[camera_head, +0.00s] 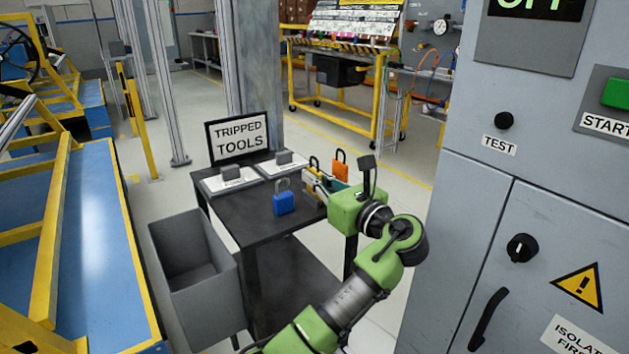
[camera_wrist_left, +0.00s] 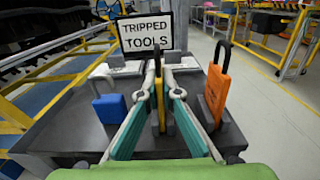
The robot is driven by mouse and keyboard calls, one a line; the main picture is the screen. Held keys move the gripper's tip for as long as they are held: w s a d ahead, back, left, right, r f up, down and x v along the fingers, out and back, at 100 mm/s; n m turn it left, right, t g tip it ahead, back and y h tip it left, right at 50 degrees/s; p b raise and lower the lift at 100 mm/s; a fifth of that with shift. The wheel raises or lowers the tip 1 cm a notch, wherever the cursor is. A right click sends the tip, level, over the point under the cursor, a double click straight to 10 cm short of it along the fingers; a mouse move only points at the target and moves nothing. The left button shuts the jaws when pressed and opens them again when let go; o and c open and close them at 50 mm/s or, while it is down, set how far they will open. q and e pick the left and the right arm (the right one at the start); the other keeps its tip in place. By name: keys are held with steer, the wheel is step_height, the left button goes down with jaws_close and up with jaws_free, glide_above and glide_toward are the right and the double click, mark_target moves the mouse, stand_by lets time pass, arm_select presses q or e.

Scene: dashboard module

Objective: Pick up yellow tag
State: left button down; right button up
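The yellow tag (camera_wrist_left: 158,115) stands upright, seen nearly edge-on in the left wrist view, with a dark shackle above it. My left gripper (camera_wrist_left: 158,92) is open, with one teal-padded finger on each side of the tag. Gaps seem to show between the tag and the fingers. In the head view my left gripper (camera_head: 316,183) is at the right end of the dark table (camera_head: 252,218), and it largely hides the tag. My right gripper is in neither view.
A blue padlock (camera_head: 284,203) stands left of the gripper, and an orange tag (camera_head: 340,166) close on its right. Behind are grey holders and a "TRIPPED TOOLS" sign (camera_head: 239,138). A grey bin (camera_head: 190,262) stands left of the table; a grey cabinet (camera_head: 480,215) stands to the right.

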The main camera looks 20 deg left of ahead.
mark_target(315, 170)
arm_select(q)
steer(key=shift+r, duration=0.4)
step_height(315, 170, up, 2)
steer(key=shift+r+p, duration=0.2)
steer(key=shift+p, duration=0.5)
steer(key=s+r, duration=0.1)
steer(key=s+r+p, duration=0.1)
steer(key=shift+d+r, duration=0.3)
steer(key=shift+r, duration=0.1)
steer(key=s+d+r+p, duration=0.2)
steer(key=s+r, duration=0.5)
steer(key=s, duration=0.4)
steer(key=shift+s+d+p, duration=0.3)
steer(key=shift+d+p, duration=0.1)
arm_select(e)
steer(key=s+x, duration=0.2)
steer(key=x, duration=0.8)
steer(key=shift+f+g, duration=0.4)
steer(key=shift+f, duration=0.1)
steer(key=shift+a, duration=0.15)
